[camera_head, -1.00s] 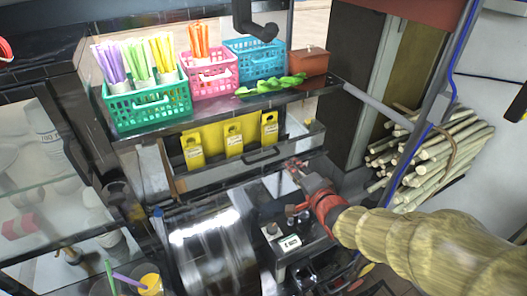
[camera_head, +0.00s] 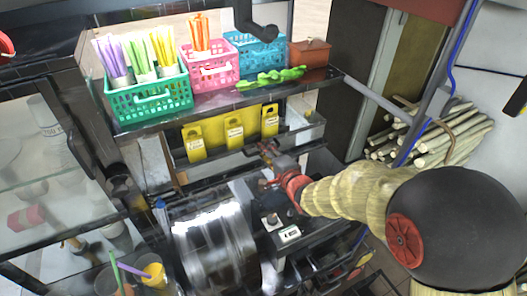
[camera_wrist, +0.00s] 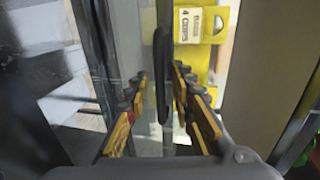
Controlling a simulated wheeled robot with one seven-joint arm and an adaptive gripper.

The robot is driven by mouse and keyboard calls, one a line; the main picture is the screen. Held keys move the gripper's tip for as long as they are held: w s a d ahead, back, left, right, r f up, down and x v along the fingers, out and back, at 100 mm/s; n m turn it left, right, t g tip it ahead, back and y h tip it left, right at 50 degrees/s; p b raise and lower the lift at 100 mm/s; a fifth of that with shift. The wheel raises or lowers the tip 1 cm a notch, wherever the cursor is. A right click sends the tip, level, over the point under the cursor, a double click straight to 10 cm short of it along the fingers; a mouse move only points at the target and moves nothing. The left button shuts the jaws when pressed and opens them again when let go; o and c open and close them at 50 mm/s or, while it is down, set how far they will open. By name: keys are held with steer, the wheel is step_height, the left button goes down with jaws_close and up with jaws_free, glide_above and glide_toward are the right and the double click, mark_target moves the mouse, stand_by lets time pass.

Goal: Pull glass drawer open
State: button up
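The glass drawer (camera_head: 215,164) sits under the dark shelf, with yellow packs (camera_head: 234,133) standing in it. It appears closed. Its dark bar handle (camera_wrist: 162,75) runs upright in the wrist view, in front of the glass front. My gripper (camera_head: 267,150) is at the drawer front, over the handle, and largely hides it in the head view. In the wrist view my gripper (camera_wrist: 160,92) is open, with fingers on the left and right of the handle. A gap shows on the left side; whether the right finger touches the handle I cannot tell.
Green (camera_head: 150,101), pink (camera_head: 212,73) and blue (camera_head: 257,56) baskets stand on the shelf above, with a green object (camera_head: 270,77) at its front edge. A metal drum machine (camera_head: 215,245) stands below the drawer. Sugarcane stalks (camera_head: 430,140) are stacked at the right.

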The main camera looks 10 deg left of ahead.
steer(key=shift+c, duration=1)
steer(key=c, duration=0.4)
jaws_close()
